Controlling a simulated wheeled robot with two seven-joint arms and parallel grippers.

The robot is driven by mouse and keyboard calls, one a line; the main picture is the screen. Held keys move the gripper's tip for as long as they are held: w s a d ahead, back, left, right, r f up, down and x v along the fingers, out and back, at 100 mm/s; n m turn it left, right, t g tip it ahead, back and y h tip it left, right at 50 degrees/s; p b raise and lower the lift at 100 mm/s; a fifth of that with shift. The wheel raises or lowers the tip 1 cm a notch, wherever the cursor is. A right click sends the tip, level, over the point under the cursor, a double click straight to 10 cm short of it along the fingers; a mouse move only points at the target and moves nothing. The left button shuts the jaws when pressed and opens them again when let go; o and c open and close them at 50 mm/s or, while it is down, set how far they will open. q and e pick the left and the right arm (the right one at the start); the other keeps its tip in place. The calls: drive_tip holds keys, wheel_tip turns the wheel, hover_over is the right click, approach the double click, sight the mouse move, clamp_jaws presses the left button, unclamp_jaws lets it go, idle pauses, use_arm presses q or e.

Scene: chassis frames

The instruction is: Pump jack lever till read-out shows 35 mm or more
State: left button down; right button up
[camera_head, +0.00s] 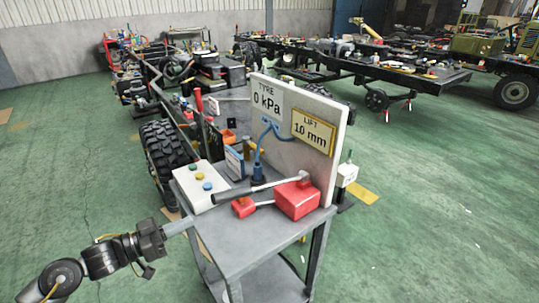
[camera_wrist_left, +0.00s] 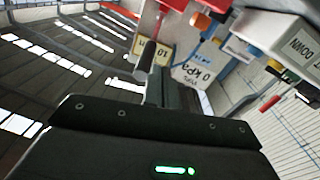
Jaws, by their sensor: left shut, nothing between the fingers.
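The red jack (camera_head: 297,200) sits on the grey cart top, with a smaller red part at its left. Its lever (camera_head: 235,195) has a black grip pointing left and a metal rod running to the jack. The yellow-framed read-out (camera_head: 313,131) on the upright panel shows LIFT 10 mm. My left gripper (camera_head: 188,223) is shut and empty at the cart's left edge, just left of and below the grip's end, apparently apart from it. In the left wrist view the dark grip end (camera_wrist_left: 147,55) shows ahead of my gripper (camera_wrist_left: 172,92). My right gripper is not in view.
A white box with coloured buttons (camera_head: 199,187) stands on the cart left of the lever, close to my gripper. The panel's other sign (camera_head: 267,98) reads TYRE 0 kPa. A chassis with a big tyre (camera_head: 163,163) stands behind. Green floor is clear at the left.

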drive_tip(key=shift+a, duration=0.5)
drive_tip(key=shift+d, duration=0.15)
use_arm(q)
drive_tip(key=w+a+f+n+t+y, duration=0.1)
drive_tip(key=a+f+n+y, duration=0.25)
drive_tip(key=f, duration=0.95)
drive_tip(key=a+f+n+t+y, duration=0.1)
drive_tip(key=a+f+n+y, duration=0.3)
drive_tip(key=f, duration=0.9)
drive_tip(key=s+a+f+g+y, duration=0.1)
drive_tip(key=s+f+y, duration=0.1)
drive_tip(key=s+f, duration=0.45)
drive_tip(key=s+a+f+g+y, duration=0.1)
drive_tip(key=s+a+f+y, duration=0.15)
drive_tip(key=f, duration=0.75)
drive_tip(key=s+d+f+g+y, duration=0.1)
drive_tip(key=s+f+g, duration=0.2)
drive_tip(key=s, duration=1)
drive_tip(key=s+d+f+g+y, duration=0.1)
drive_tip(key=s+d+f+g, duration=0.1)
drive_tip(key=s+f, duration=0.8)
drive_tip(key=s+d+f+g+y, duration=0.1)
drive_tip(key=s+f+g, duration=0.3)
drive_tip(key=s, duration=1.2)
wheel_tip(320, 180, down, 2)
drive_tip(key=shift+d+f+m, duration=0.15)
drive_tip(key=shift+d+m, duration=0.2)
drive_tip(key=shift+d, duration=0.05)
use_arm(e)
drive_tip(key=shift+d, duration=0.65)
